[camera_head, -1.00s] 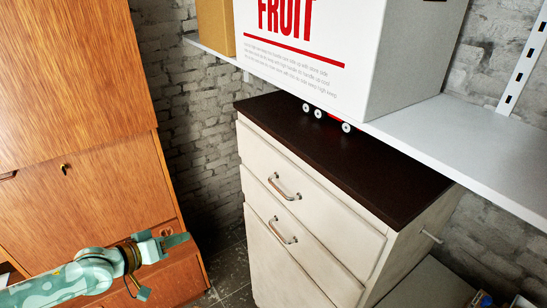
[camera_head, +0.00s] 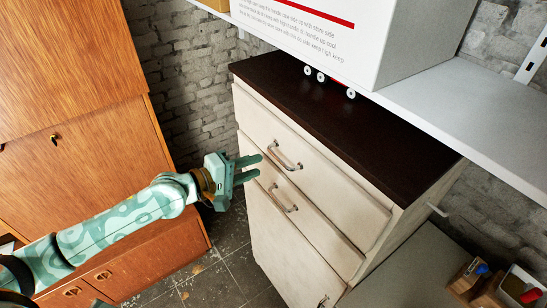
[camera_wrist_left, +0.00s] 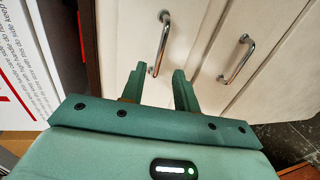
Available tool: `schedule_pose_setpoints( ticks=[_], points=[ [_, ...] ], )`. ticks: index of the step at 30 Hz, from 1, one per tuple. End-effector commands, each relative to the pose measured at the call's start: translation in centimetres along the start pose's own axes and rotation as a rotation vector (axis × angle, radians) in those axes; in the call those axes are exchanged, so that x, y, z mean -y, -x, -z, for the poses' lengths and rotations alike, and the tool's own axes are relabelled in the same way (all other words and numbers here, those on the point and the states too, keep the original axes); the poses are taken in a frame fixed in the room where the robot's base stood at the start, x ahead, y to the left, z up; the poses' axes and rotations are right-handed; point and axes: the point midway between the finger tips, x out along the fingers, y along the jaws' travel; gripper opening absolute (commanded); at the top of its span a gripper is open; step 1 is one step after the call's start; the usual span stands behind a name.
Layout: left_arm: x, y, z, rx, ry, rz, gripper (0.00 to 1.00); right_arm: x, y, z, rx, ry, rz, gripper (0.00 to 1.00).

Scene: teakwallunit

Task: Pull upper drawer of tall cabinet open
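The tall cabinet has pale, worn fronts and a dark brown top (camera_head: 330,120). Its upper drawer (camera_head: 330,180) looks shut and carries a metal bow handle (camera_head: 285,155). My left gripper (camera_head: 260,165) is open and empty, just left of that handle in the head view, with its fingers pointing toward the cabinet. In the left wrist view, the upper handle (camera_wrist_left: 162,43) lies ahead of the open fingertips (camera_wrist_left: 160,70), roughly in line with the gap between them. The fingers look apart from the handle. My right gripper is not in view.
A second drawer handle (camera_head: 284,199) sits just below. A white shelf (camera_head: 475,125) with a large white box (camera_head: 380,40) overhangs the cabinet top. An orange-brown wooden wall unit (camera_head: 60,80) stands left. Tiled floor (camera_head: 235,275) is open between.

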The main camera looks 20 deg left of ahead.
Motion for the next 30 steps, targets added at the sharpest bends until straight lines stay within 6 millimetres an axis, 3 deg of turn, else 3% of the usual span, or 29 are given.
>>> schedule_pose_setpoints(
  ticks=[3, 9, 21, 22, 25, 30],
  points=[
    [-0.1, -2.9, 0.0, -0.001, 0.0, -0.003, 0.31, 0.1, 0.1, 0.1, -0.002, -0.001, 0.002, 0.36],
    [0.0, -5.9, 0.0, 0.0, -0.001, 0.0, 0.31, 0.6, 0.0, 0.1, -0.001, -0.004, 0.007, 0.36],
    [0.1, -6.9, 0.0, 0.0, -0.002, 0.002, 0.31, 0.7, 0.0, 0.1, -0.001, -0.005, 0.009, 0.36],
    [0.1, -6.9, 0.0, 0.0, -0.002, 0.002, 0.28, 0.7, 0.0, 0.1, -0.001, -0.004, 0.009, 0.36],
    [0.1, -6.9, 0.0, 0.0, -0.002, 0.002, 0.0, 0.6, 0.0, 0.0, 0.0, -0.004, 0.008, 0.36],
    [0.1, -6.9, 0.0, -0.001, -0.002, 0.002, 0.0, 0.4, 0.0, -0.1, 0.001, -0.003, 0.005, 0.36]
  ],
)
